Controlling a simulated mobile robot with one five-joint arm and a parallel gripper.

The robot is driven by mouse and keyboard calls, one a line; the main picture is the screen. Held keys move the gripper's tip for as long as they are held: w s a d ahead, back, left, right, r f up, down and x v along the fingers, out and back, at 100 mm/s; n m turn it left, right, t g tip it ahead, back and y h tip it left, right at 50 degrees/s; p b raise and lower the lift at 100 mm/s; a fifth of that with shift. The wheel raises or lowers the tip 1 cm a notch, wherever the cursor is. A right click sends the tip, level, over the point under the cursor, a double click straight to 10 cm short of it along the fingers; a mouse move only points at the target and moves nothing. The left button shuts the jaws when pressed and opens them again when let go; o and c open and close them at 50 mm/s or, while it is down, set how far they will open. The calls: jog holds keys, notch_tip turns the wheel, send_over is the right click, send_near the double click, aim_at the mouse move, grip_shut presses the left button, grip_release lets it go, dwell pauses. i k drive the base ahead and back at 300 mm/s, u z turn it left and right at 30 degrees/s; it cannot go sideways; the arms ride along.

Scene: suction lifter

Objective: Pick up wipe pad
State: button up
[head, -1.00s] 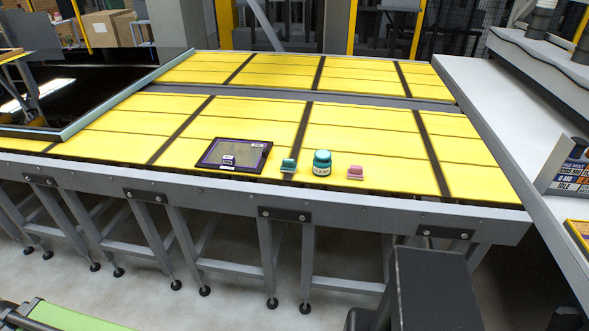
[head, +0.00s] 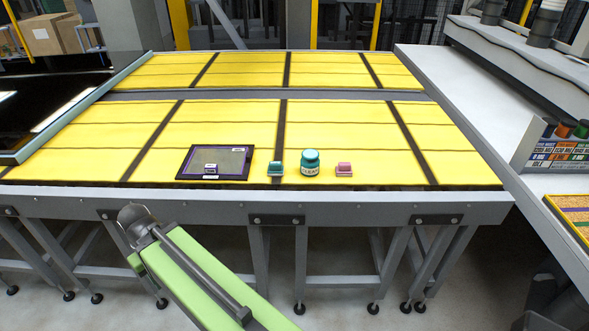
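Two small block-like pads lie near the front edge of the yellow-topped table (head: 345,130): a teal one (head: 276,168) and a pink one (head: 344,169). I cannot tell from their looks which is the wipe pad. A teal jar (head: 310,163) with a white label stands upright between them, apart from both. A dark-framed flat panel (head: 248,166) lies left of the teal pad. My green arm link shows at the bottom, in front of and below the table edge. My gripper is out of view.
The grey table rail (head: 370,205) runs along the front. A black glossy panel is at the far left. A grey side bench (head: 470,110) stands at the right, with a holder of coloured bottles (head: 560,145) and a cork-coloured tray (head: 575,215). The yellow surface behind the small items is clear.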

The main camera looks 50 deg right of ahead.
aim_at(275, 168)
jog(key=i, duration=0.85)
